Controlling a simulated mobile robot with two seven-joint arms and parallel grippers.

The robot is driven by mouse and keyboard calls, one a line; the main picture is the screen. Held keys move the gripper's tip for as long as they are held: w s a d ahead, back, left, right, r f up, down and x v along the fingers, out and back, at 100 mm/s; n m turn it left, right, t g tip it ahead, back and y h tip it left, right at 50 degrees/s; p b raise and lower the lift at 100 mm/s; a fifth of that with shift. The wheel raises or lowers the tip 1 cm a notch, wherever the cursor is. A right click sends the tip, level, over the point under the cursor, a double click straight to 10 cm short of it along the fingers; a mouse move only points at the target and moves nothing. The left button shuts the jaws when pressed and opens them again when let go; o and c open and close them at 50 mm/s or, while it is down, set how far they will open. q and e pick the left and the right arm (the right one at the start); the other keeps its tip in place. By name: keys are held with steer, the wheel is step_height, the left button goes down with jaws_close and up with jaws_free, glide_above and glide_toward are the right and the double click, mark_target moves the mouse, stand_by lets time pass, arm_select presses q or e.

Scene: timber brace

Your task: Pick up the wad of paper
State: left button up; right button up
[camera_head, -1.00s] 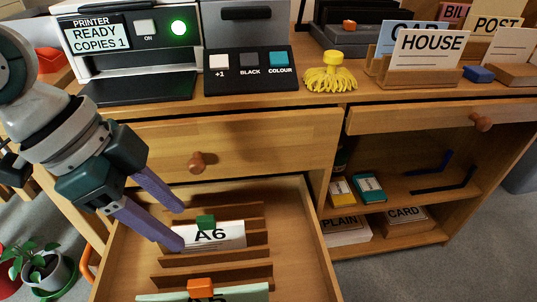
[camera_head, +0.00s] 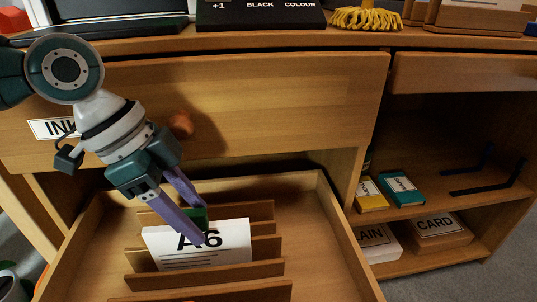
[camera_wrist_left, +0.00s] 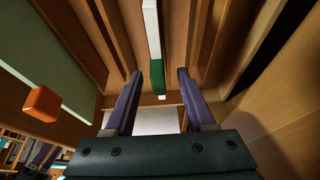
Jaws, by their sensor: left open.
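The wad of white paper (camera_head: 228,250), marked A6, stands between wooden dividers in the open drawer (camera_head: 340,235). A green tab (camera_head: 190,219) sits at its top edge. My left gripper (camera_head: 204,224) reaches down at the tab, its purple fingers apart and partly covering the wad's left top. In the left wrist view, the wad's white edge (camera_wrist_left: 152,32) and green tab (camera_wrist_left: 157,77) appear between the two open fingertips (camera_wrist_left: 158,73). I cannot tell whether the fingers touch it. My right gripper is not in view.
Wooden dividers (camera_head: 268,210) stand close on both sides of the wad. Shelves with boxes (camera_head: 440,228) are at right.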

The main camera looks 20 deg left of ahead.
arm_select(q)
steer(key=b+x, duration=0.1)
steer(key=x, duration=0.1)
steer(key=b+x, duration=0.2)
steer(key=x, duration=0.1)
steer(key=shift+s+a, duration=0.2)
steer(key=shift+s, duration=0.05)
steer(key=shift+r, duration=0.1)
steer(key=shift+c, duration=0.3)
jaws_close()
